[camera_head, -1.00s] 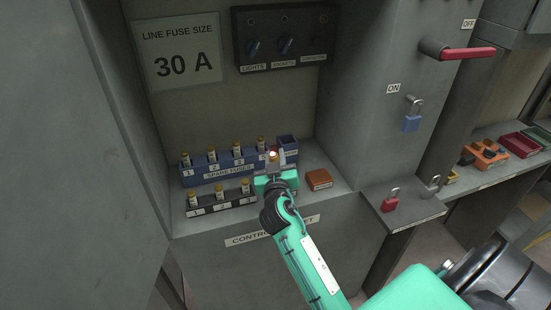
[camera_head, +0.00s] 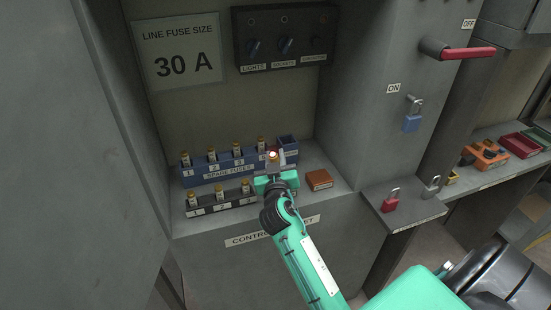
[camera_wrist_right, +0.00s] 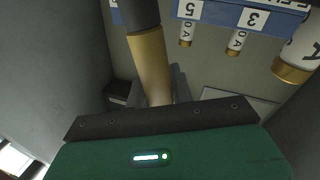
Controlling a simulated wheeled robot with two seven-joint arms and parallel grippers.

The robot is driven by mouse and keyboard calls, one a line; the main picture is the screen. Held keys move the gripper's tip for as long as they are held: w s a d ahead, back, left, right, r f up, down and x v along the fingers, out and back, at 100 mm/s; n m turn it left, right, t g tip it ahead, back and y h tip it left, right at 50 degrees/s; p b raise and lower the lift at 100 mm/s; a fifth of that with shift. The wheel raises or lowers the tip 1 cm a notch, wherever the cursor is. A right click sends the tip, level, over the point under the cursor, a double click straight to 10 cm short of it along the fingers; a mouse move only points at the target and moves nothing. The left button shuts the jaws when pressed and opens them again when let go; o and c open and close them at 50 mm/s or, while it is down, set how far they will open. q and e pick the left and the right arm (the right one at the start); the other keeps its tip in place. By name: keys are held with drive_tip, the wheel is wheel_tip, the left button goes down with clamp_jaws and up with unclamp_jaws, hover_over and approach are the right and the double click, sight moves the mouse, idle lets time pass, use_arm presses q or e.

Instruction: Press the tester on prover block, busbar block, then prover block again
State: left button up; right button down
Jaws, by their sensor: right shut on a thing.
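My right gripper (camera_head: 275,176) is shut on a slim upright cylinder, taken to be the tester (camera_head: 272,156), with a bright tip in the head view. In the right wrist view the tester (camera_wrist_right: 150,62) is tan with a dark section at the top of the picture. It is at the right end of the blue spare-fuse rack; whether it touches anything is hidden. A small orange-brown block (camera_head: 319,180) lies on the ledge right of the gripper. A black block (camera_head: 222,204) numbered along its front holds several fuses. No readable label names the prover or busbar block. My left gripper is out of view.
The blue rack (camera_head: 228,171) holds several fuses behind the black block. Cabinet walls close in the ledge left and right. A switch panel (camera_head: 286,38) hangs above. A red padlock (camera_head: 390,204) and an orange object (camera_head: 485,153) are on shelves to the right.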

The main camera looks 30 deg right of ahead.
wheel_tip(320, 180, up, 7)
drive_tip(key=p, duration=0.5)
idle(0.7)
